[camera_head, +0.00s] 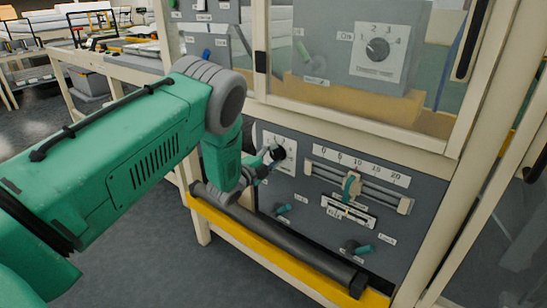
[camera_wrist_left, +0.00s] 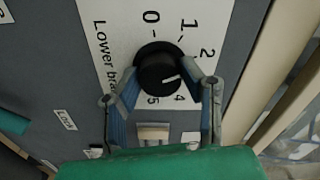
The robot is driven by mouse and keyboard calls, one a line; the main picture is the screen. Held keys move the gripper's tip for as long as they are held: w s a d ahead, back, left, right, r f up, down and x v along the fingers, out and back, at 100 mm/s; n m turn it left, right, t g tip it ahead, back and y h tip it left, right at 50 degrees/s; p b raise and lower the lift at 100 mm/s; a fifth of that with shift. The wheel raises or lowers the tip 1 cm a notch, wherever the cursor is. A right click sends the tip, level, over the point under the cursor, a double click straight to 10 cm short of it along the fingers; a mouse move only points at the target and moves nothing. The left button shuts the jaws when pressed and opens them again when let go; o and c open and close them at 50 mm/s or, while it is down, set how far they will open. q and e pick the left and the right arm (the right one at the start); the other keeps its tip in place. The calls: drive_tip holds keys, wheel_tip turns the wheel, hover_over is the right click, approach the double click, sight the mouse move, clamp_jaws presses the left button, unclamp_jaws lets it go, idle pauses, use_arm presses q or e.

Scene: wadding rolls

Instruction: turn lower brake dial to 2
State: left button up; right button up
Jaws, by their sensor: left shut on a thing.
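The lower brake dial is a round black knob (camera_wrist_left: 158,70) on a white plate (camera_wrist_left: 110,30) lettered "Lower br…". The numbers 0, 1, 2, 4 and 5 show around it. In the head view, my left gripper (camera_head: 270,158) reaches the panel and partly covers the dial plate (camera_head: 287,142). My right gripper is not in view.
Right of the dial is a 0 to 20 slider (camera_head: 352,184). Small teal-handled levers (camera_head: 358,247) sit lower on the panel. A dark roller (camera_head: 275,238) and yellow beam (camera_head: 250,236) run along its front. Above, behind a clear window, is another 1 to 4 dial (camera_head: 377,49).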

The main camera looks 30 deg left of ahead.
use_arm(q)
drive_tip(key=shift+f+m, duration=0.25)
drive_tip(key=shift+m, duration=0.15)
drive_tip(key=o, duration=1.1)
drive_tip(key=shift+o, duration=0.2)
drive_tip(key=shift+s+r, duration=0.1)
drive_tip(key=s+a, duration=0.1)
drive_tip(key=s, duration=1)
drive_tip(key=shift+s, duration=0.35)
